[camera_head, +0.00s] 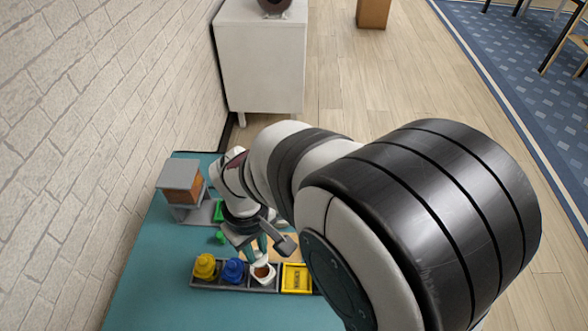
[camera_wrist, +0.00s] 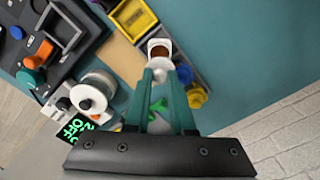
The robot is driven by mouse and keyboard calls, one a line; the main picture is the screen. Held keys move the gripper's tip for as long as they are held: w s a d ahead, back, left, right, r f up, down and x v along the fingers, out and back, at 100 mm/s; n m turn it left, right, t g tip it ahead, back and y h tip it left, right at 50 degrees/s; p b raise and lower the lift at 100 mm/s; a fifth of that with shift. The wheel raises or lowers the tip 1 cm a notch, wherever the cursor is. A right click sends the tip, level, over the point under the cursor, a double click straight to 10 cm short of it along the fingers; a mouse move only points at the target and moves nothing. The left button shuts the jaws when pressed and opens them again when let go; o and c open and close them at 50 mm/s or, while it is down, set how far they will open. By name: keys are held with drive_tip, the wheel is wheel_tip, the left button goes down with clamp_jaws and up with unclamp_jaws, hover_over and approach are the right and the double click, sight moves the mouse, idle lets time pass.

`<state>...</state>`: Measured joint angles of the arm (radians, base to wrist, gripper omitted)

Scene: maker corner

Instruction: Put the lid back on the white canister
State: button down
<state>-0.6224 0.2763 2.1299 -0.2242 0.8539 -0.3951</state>
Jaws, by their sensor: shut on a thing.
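The white canister (camera_head: 262,279) stands uncapped in a compartment of the dark tray, with brown contents showing at its top. It also shows in the wrist view (camera_wrist: 152,44), just beyond my fingertips. My gripper (camera_wrist: 162,76) has teal fingers, shut on a small white lid (camera_wrist: 160,63). The lid is close to the canister's open mouth and partly covers its near side in the wrist view. In the head view my gripper (camera_head: 262,246) is just above and behind the canister. I cannot tell whether lid and canister touch.
A green piece (camera_head: 218,238) lies behind on the teal table (camera_head: 160,285). A grey and orange machine (camera_head: 181,182) stands at the back left, near the brick wall.

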drive_tip(key=shift+f, duration=3.1)
drive_tip(key=shift+f, duration=0.15)
drive_tip(key=shift+c, duration=1)
unclamp_jaws()
drive_tip(key=shift+r, duration=3.55)
